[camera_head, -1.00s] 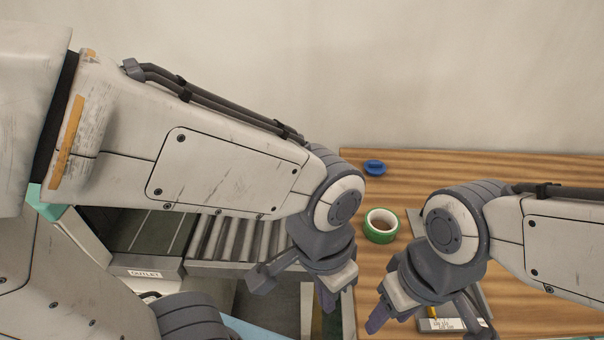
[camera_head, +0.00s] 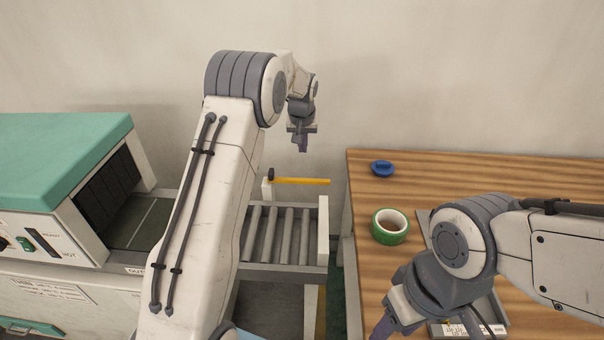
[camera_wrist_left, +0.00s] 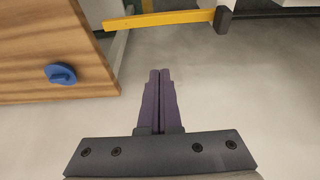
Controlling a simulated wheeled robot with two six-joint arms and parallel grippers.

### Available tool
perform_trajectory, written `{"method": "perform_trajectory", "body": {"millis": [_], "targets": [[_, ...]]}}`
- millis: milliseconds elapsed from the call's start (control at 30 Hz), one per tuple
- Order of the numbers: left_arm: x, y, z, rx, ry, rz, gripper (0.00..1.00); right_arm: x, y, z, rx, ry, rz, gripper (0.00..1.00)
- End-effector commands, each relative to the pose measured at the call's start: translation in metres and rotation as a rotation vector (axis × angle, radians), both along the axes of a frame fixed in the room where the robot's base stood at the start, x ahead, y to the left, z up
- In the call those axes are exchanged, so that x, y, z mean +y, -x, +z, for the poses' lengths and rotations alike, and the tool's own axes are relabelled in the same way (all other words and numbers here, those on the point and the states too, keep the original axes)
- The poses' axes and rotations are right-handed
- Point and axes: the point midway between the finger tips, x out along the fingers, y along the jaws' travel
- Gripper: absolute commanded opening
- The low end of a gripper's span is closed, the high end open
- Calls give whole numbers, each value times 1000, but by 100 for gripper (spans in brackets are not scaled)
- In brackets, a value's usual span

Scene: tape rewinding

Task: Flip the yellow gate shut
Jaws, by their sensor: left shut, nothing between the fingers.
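The yellow gate (camera_head: 302,181) is a thin bar reaching right from a dark pivot (camera_head: 270,175) on a white post, at the far side of the roller conveyor. In the left wrist view the yellow gate (camera_wrist_left: 160,19) crosses the top, its free end near the wooden table. My left gripper (camera_head: 303,148) is raised near the wall, pointing down, above the bar in the head view. In the wrist view its fingers (camera_wrist_left: 159,75) are together, empty and apart from the gate. My right gripper (camera_head: 381,328) hangs at the table's front left, cut off by the frame edge.
The roller conveyor (camera_head: 284,238) lies between a green-topped machine (camera_head: 62,150) and the wooden table (camera_head: 480,175). On the table are a green tape roll (camera_head: 389,226), a blue knobbed piece (camera_head: 382,169) and a grey tray (camera_head: 497,308). A narrow gap separates conveyor and table.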

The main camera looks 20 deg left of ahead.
Motion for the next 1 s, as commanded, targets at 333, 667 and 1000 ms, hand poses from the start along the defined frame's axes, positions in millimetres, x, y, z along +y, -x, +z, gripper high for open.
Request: {"method": "perform_trajectory", "body": {"millis": [333, 667, 1000], "targets": [[0, -1, -1, 0, 0, 1, 0, 0, 0, 1, 0, 0, 0, 51], [4, -15, -46, 4, 1, 0, 0, 0, 0, 9, 0, 0, 0, 51], [7, -26, -92, 1, 0, 0, 0, 0, 0, 20, 0, 0, 0, 51]]}}
